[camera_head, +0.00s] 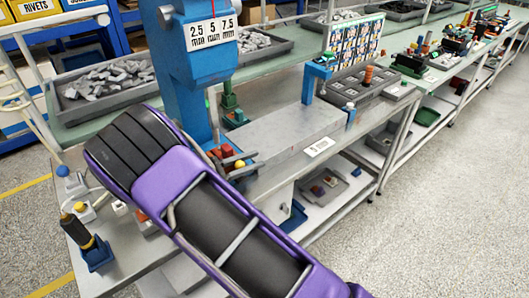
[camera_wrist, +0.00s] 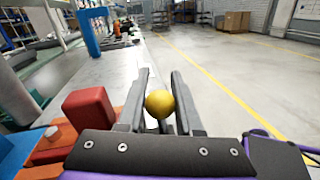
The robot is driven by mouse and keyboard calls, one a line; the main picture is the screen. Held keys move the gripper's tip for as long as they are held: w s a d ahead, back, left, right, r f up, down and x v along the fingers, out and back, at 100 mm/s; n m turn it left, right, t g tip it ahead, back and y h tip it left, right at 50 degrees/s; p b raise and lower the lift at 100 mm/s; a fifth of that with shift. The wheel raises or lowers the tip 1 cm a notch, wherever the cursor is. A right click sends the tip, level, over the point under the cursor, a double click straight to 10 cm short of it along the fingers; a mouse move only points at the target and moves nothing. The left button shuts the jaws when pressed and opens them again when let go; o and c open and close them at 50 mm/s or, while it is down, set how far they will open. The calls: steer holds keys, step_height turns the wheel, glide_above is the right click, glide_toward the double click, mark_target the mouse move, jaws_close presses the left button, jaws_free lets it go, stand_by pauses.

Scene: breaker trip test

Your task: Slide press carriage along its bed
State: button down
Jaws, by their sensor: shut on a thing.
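A blue press (camera_head: 195,70) with a plate reading 2.5, 5 and 7.5 stands on the bench. A flat grey bed (camera_head: 285,132) extends right from its foot; a small label (camera_head: 318,147) is on its front edge. My gripper (camera_wrist: 160,76) is at the left end of this bed, just in front of the press foot. It is shut on a yellow ball knob (camera_wrist: 159,104), which sits between the two fingers. The knob also shows in the head view (camera_head: 239,164). A red block (camera_wrist: 88,108) is just left of the fingers. My arm hides what carries the knob.
Grey trays of metal parts (camera_head: 105,85) stand behind the press. A screwdriver in a blue holder (camera_head: 90,248) is at the front left. Open floor lies right.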

steer(key=shift+s+a+f, duration=0.1)
steer(key=shift+s+a, duration=0.2)
steer(key=shift+a, duration=0.15)
steer(key=c, duration=0.9)
jaws_free()
steer(key=shift+s+a, duration=0.1)
steer(key=shift+o, duration=0.2)
steer(key=v, duration=1.2)
steer(key=shift+b, duration=0.4)
